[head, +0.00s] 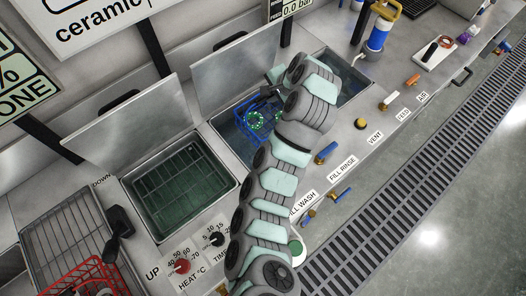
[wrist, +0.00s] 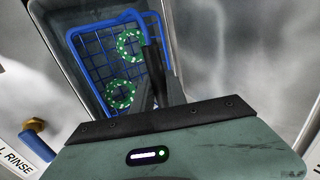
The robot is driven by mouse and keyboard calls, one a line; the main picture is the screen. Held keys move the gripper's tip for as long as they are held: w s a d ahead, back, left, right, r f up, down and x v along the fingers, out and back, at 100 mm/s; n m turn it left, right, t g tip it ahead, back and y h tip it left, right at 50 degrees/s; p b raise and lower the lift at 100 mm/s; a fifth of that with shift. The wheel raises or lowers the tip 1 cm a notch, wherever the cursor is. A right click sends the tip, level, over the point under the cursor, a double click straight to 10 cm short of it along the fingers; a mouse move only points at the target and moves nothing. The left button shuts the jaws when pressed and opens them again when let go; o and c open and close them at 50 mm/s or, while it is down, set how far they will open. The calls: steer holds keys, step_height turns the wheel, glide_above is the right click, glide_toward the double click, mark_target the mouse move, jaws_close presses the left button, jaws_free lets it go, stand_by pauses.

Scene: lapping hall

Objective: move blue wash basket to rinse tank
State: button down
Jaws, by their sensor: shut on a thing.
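The blue wash basket (head: 257,123) is a blue wire basket with green-and-white rings inside. In the head view it appears within the opening of the middle tank (head: 222,122); its exact height there is unclear. My gripper (head: 269,93) is over it, partly hidden by my arm. In the wrist view, my gripper's dark fingers (wrist: 157,80) are shut at the basket's raised handle, and the blue basket (wrist: 90,60) lies inside the tank outline. A FILL RINSE label (head: 342,168) is on the deck to the right of this tank.
A left tank (head: 128,191) holds a wire rack. A right tank (head: 366,82) is partly behind my arm. Raised metal lids (head: 135,135) stand behind the tanks. A red basket (head: 92,275) sits at lower left. Valves and knobs line the front deck.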

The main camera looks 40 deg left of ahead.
steer(key=f+b, duration=0.1)
steer(key=f, duration=0.5)
steer(key=a+f, duration=0.1)
steer(key=f, duration=0.6)
steer(key=s+a+f+b, duration=0.1)
steer(key=f, duration=0.6)
steer(key=shift+f+b, duration=0.25)
steer(key=shift+b, duration=0.1)
steer(key=shift+f, duration=0.15)
steer(key=c, duration=1.3)
jaws_free()
steer(key=shift+c, duration=0.2)
steer(key=p, duration=0.1)
glide_toward(271, 126)
steer(key=x, duration=0.5)
steer(key=shift+s, duration=0.25)
steer(key=shift+w, duration=0.1)
